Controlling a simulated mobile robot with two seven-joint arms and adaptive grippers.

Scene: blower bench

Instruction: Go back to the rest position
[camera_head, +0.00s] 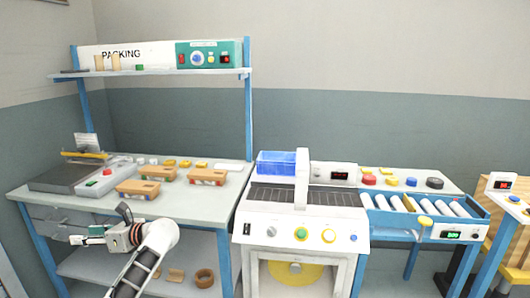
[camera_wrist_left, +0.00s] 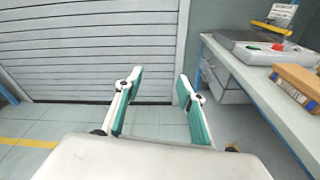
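My left gripper (camera_head: 80,239) is in front of the packing bench, below its top at the left, with the arm bent up from the bottom of the head view. In the left wrist view the left gripper (camera_wrist_left: 160,95) has its two green-padded fingers spread apart with nothing between them; a shutter wall and floor show beyond. My right gripper shows in neither view.
The packing bench (camera_head: 120,202) holds wooden boxes (camera_head: 138,188), yellow pieces and a sealing device (camera_head: 100,181). Its corner is right of the gripper in the wrist view (camera_wrist_left: 262,92). A white machine (camera_head: 290,215) and roller conveyor (camera_head: 430,206) stand to the right.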

